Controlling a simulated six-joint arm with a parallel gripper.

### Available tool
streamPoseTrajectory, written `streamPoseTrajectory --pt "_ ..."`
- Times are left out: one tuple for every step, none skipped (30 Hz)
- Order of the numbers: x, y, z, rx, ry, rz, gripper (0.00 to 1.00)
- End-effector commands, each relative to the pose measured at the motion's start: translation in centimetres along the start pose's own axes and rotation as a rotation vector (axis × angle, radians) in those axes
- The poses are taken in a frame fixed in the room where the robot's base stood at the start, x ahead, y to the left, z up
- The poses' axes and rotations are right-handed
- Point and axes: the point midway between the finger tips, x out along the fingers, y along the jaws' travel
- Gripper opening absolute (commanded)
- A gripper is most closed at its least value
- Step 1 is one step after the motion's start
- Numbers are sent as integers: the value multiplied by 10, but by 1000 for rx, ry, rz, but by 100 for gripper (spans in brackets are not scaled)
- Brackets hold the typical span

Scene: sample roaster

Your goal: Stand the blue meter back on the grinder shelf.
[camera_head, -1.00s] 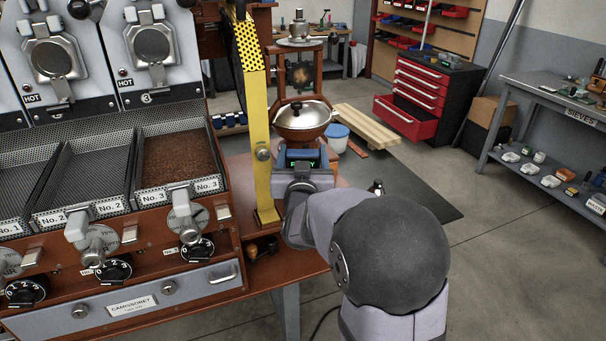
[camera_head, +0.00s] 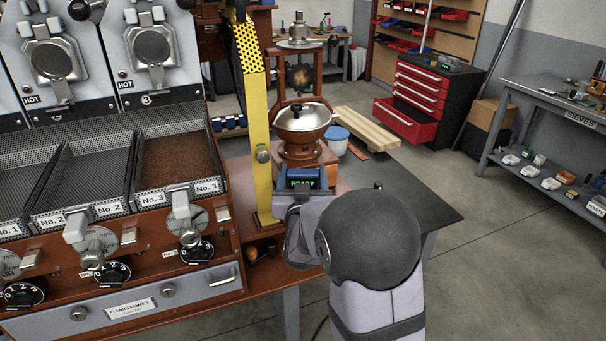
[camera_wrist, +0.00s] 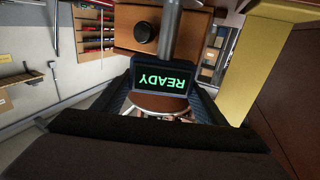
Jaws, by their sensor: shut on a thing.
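My gripper (camera_head: 302,192) is shut on the blue meter (camera_head: 303,182), whose green display reads READY. In the wrist view the meter (camera_wrist: 165,79) sits between the two dark fingers, its text upside down. In the head view it is held in front of the wooden base of the grinder (camera_head: 302,152), which has a copper bowl and a silver domed lid. I cannot tell whether the meter touches the grinder. The grinder shelf cannot be made out clearly; the gripper and meter cover the grinder's lower front.
A yellow post (camera_head: 259,150) stands close on the left of the gripper. The roaster's cooling trays (camera_head: 90,185) and dials are further left. In the wrist view a wooden block with a black knob (camera_wrist: 145,33) is beyond the meter.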

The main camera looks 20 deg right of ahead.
Motion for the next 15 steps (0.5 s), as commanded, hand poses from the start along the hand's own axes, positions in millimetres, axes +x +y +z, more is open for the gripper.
streamPoseTrajectory --pt "0 0 0 0 3 0 18" --pt "0 0 1 0 3 0 18" --pt "0 0 2 0 3 0 18" --pt "0 0 3 0 3 0 18" --pt "0 0 3 0 0 0 70" --pt "0 0 2 0 0 0 80" --pt "0 0 2 0 0 0 84" --pt "0 0 2 0 0 0 84" --pt "0 0 2 0 0 0 84" --pt "0 0 2 0 0 0 84" --pt "0 0 2 0 0 0 84" --pt "0 0 2 0 0 0 84" --pt "0 0 2 0 0 0 84" --pt "0 0 2 0 0 0 84" --pt "0 0 2 0 0 0 84"
